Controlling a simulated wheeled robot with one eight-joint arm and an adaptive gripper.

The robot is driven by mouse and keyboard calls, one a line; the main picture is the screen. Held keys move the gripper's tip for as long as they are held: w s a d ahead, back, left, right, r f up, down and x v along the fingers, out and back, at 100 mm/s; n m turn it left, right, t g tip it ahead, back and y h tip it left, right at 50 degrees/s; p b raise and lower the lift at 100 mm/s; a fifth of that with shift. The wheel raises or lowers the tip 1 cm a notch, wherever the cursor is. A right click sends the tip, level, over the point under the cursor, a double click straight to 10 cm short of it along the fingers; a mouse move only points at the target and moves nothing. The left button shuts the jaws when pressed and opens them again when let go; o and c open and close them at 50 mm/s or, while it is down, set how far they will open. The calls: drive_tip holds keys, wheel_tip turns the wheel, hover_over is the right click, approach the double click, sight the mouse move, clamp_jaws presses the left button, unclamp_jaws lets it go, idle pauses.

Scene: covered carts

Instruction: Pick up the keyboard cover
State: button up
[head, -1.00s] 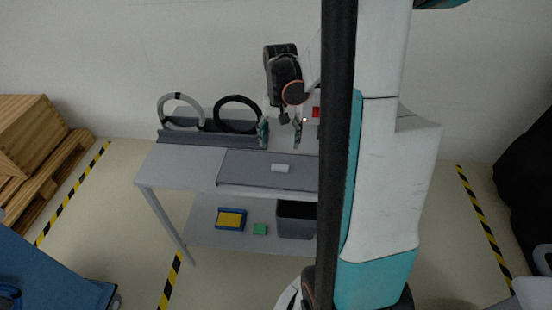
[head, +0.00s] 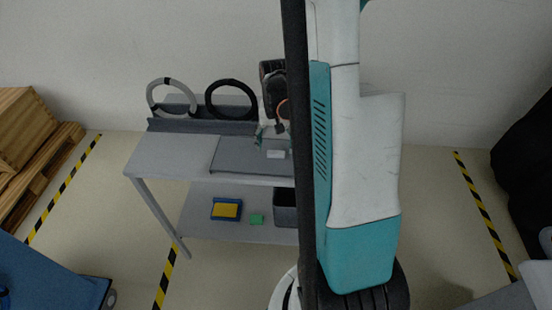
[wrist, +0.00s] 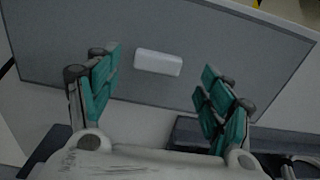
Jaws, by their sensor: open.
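The keyboard cover is a flat dark grey panel (head: 232,155) lying on the grey cart, with a small white block-like handle (head: 275,154) on top. Its right part is hidden behind my arm in the head view. In the wrist view the panel (wrist: 75,40) fills the upper area, and the white handle (wrist: 158,63) shows between and beyond my fingers. My gripper (wrist: 163,66) is open and empty, its teal fingers on either side of the handle in the picture. In the head view my gripper is partly hidden, close above the panel's back part; contact cannot be told.
A grey cable coil (head: 172,97) and a black coil (head: 231,100) stand in a rack at the cart's back. The lower shelf holds a blue-and-yellow tray (head: 227,209), a green block (head: 256,219) and a dark bin (head: 284,208). A wall is behind.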

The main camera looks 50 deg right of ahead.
sight(276, 152)
wheel_tip(276, 152, down, 3)
drive_tip(key=shift+d+f+b, duration=0.15)
drive_tip(key=shift+f+b, duration=0.05)
drive_tip(key=shift+b, duration=0.35)
drive_tip(key=c, duration=1.2)
drive_tip(key=shift+r, duration=0.1)
